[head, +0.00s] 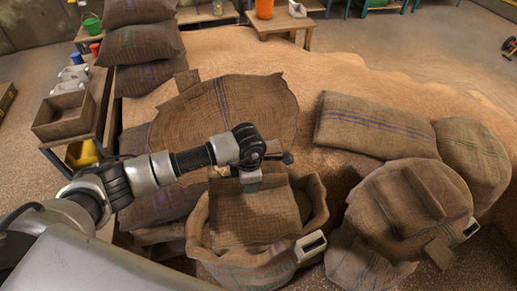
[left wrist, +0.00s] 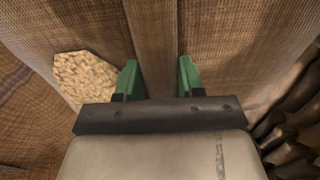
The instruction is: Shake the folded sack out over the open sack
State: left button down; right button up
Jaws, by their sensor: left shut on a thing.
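The folded sack (head: 255,217) is a flat, squarish brown burlap piece at the lower middle of the head view. It hangs over the mouth of the open sack (head: 235,271), whose rolled rim shows around it. My left gripper (head: 250,187) is above the open sack, shut on the upper edge of the folded sack. In the left wrist view, its green fingers (left wrist: 158,80) stand either side of a burlap fold (left wrist: 152,38). Pale grain (left wrist: 88,78) shows left of the fingers. Most of the open sack's inside is hidden. My right gripper is not in view.
Another round-topped sack (head: 415,205) stands to the right, with full sacks (head: 375,125) behind it. Stacked sacks (head: 140,45) rise at the back left, beside a shelf with a wooden box (head: 70,115). Spilled grain (head: 330,75) covers the floor behind.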

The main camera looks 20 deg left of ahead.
pick_arm(q)
jog(key=w+r+n, duration=0.1)
jog(key=n, duration=0.1)
jog(key=w+d+r+n+p, duration=0.1)
jog(key=n, duration=0.1)
jog(key=w+r+n+p, duration=0.1)
jog(key=r+n, duration=0.1)
jog(key=shift+w+d+r, duration=0.1)
jog(key=shift+w+d, duration=0.05)
jog(key=shift+d, duration=0.05)
jog(key=shift+w+r+n, duration=0.2)
jog(key=shift+w+n, duration=0.05)
jog(key=shift+n, duration=0.45)
notch_tip(320, 180, down, 5)
jog(key=b, duration=0.3)
jog(key=shift+d+f, duration=0.1)
jog(key=shift+w+r+b, duration=0.1)
jog(key=shift+r+b, duration=0.1)
jog(key=shift+b, duration=0.15)
notch_tip(320, 180, up, 4)
jog(key=shift+w+r, duration=0.1)
jog(key=shift+r, duration=0.1)
jog(key=f, duration=0.6)
jog(key=shift+s, duration=0.35)
jog(key=shift+w+r, duration=0.2)
jog(key=shift+r, duration=0.05)
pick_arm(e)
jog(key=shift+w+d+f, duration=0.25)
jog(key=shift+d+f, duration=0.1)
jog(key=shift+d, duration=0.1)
